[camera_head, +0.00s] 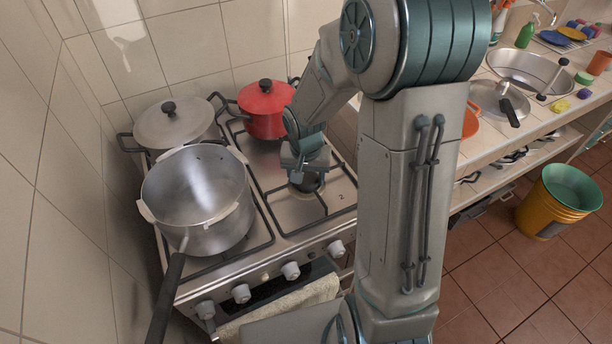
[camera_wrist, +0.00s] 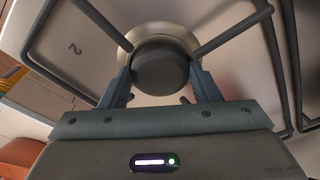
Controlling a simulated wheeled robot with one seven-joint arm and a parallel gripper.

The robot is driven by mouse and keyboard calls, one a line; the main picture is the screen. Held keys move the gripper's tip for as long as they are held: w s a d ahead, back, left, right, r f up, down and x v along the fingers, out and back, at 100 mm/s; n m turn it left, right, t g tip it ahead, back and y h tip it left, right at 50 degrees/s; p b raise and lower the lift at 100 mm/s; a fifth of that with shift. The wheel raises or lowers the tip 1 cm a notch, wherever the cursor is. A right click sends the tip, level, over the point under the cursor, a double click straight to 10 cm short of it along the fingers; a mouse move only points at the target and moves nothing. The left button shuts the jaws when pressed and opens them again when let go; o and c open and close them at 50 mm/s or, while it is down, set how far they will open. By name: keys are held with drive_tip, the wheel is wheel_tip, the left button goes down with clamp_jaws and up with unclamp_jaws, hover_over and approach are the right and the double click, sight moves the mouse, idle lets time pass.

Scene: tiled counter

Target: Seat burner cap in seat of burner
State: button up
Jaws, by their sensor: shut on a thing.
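The burner cap (camera_wrist: 160,68) is a dark round disc between the two fingers of my gripper (camera_wrist: 160,76) in the wrist view. My gripper is shut on it. The burner (camera_wrist: 145,31) shows as a pale ring and base behind the cap, inside the pan support. The cap covers much of the burner, and its seat is hidden. I cannot tell whether the cap touches the seat or is just above it. In the head view my gripper (camera_head: 305,166) is over the front right burner, and the arm hides part of the area.
Dark pan-support bars (camera_wrist: 232,30) surround the burner. A large open pot (camera_head: 200,240) with a long handle stands at the front left of the stove. A lidded pot (camera_head: 172,130) and a red pot (camera_head: 265,115) stand behind. The stove top (camera_head: 335,200) is bare beside the burner.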

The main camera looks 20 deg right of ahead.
sight(305, 184)
drive_tip(key=o, duration=1.1)
drive_tip(key=shift+a+f, duration=0.15)
drive_tip(key=shift+f, duration=0.05)
drive_tip(key=shift+s, duration=0.15)
drive_tip(key=shift+d+f, duration=0.1)
drive_tip(key=shift+d, duration=0.1)
drive_tip(key=shift+s, duration=0.1)
drive_tip(key=shift+r+p, duration=0.35)
drive_tip(key=shift+p, duration=0.05)
wheel_tip(305, 184, up, 12)
drive_tip(key=s+r+n+t, duration=0.1)
drive_tip(key=s+r, duration=0.1)
drive_tip(key=s, duration=0.3)
drive_tip(key=s+r+n, duration=0.2)
drive_tip(key=s, duration=0.4)
drive_tip(key=s+r+n+t, duration=0.1)
drive_tip(key=s+r, duration=0.1)
drive_tip(key=s, duration=0.3)
drive_tip(key=shift+s+n+t+y, duration=0.2)
drive_tip(key=shift+n+t+y, duration=0.1)
